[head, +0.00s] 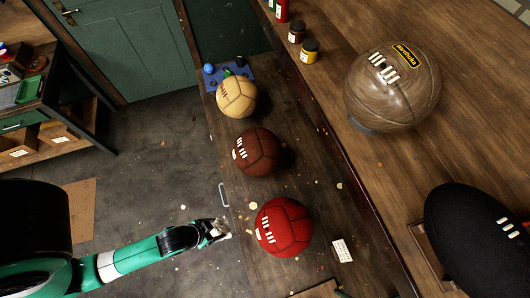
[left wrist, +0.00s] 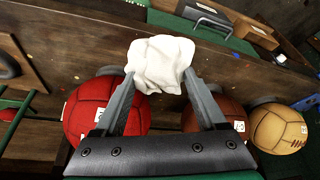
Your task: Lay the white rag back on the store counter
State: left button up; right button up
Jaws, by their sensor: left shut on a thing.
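The white rag (left wrist: 160,64) is crumpled between the fingertips of my left gripper (left wrist: 158,82) in the left wrist view. The gripper is shut on it. In the head view my left gripper (head: 220,231) is at the left edge of the dark wooden counter (head: 232,185), just left of the red ball (head: 283,227). Only a small pale bit of the rag shows there, mostly hidden by the fingers. My right gripper is in neither view.
A brown ball (head: 256,152) and a cream ball (head: 236,97) stand on the counter beyond the red one. A white card (head: 342,250) lies to its right. A higher wooden top (head: 440,150) holds a large grey-brown ball (head: 393,85) and jars.

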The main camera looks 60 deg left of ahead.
pick_arm(q)
jog(key=w+a+f, duration=0.2)
jog(key=w+f, duration=0.1)
jog(key=w+a+f+b, duration=0.1)
jog(key=w+a+f, duration=0.2)
jog(key=w, duration=0.1)
jog(key=w+a+f, duration=0.2)
jog(key=w+f, duration=0.1)
jog(key=w, duration=0.1)
jog(key=shift+w+a+f+b, duration=0.2)
jog(key=shift+w+f+b, duration=0.05)
jog(key=shift+b, duration=0.15)
jog(key=shift+w+a+f+b, duration=0.1)
jog(key=shift+f+b, duration=0.3)
jog(key=shift+f, duration=0.5)
jog(key=shift+w+a+f+b, duration=0.1)
jog(key=shift+f+b, duration=0.25)
jog(key=shift+f, duration=0.5)
jog(key=shift+f, duration=0.15)
jog(key=o, duration=1.3)
jog(key=shift+c, duration=0.2)
